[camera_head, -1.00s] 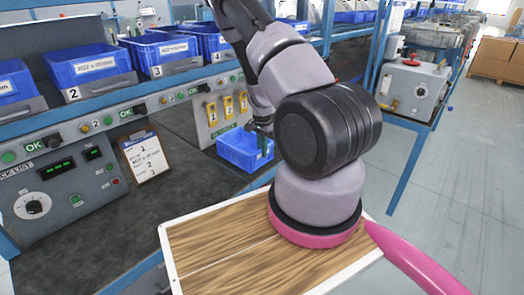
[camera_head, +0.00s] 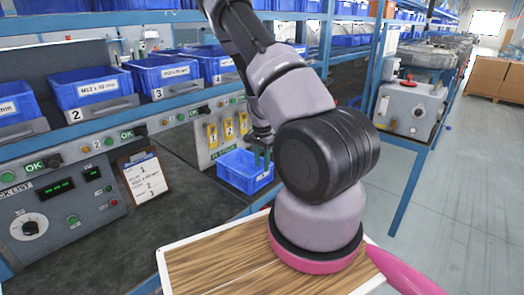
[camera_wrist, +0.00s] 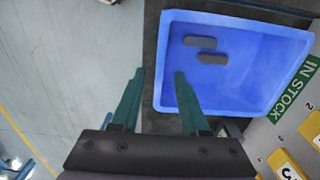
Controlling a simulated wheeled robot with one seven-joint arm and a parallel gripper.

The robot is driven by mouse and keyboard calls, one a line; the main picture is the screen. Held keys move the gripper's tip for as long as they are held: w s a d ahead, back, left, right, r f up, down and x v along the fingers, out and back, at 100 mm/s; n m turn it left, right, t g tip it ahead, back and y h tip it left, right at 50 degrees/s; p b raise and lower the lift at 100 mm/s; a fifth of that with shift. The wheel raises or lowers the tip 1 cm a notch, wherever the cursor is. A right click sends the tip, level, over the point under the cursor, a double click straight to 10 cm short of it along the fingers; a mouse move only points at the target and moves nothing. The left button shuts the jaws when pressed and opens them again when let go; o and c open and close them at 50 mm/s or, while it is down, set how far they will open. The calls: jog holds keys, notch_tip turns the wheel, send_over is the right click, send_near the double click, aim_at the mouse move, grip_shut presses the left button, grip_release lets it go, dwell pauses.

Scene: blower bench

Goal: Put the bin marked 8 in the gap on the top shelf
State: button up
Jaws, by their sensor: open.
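A small open blue bin (camera_head: 245,172) stands on the dark bench top, left of my arm. In the wrist view the bin (camera_wrist: 285,65) is seen from above, with two dark rounded shapes at its bottom. I cannot read an 8 on it. My gripper (camera_head: 262,160) is at the bin's right side. In the wrist view my gripper (camera_wrist: 158,75) is open, with its two green fingers on either side of the bin's left rim. I cannot tell if they touch it. The top shelf (camera_head: 120,18) shows only at the upper edge; its gap cannot be made out.
Labelled blue bins, one over a plate marked 2 (camera_head: 95,88), line the lower rack. A control panel (camera_head: 65,205) and clipboard (camera_head: 145,178) stand left of the blue bin. Yellow tags (camera_head: 228,130) hang behind it. A grey machine (camera_head: 410,108) stands right; the floor beyond is open.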

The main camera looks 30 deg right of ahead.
jog(key=s+a+r+n+t+y, duration=0.15)
jog(key=a+r, duration=0.25)
jog(key=r, duration=0.7)
jog(key=s+a+r+n+t+y, duration=0.15)
jog(key=a+r, duration=0.25)
jog(key=r, duration=0.6)
jog(key=s+a+r+n+t+y, duration=0.15)
jog(key=a+r, duration=0.25)
jog(key=r, duration=0.7)
jog(key=s+a+r+n+t+h, duration=0.1)
jog(key=s+a+r+n, duration=0.1)
jog(key=s+r, duration=0.4)
jog(key=s+a+r+n+t+h, duration=0.1)
jog(key=s+a+r+n, duration=0.1)
jog(key=s+r, duration=0.4)
jog(key=s+n, duration=0.1)
jog(key=s, duration=0.1)
jog(key=shift+s+a, duration=0.15)
jog(key=shift+s, duration=0.2)
jog(key=shift+s+r+t+h, duration=0.2)
jog(key=shift+s+t+h, duration=0.05)
jog(key=shift+s, duration=0.15)
jog(key=shift+c, duration=0.4)
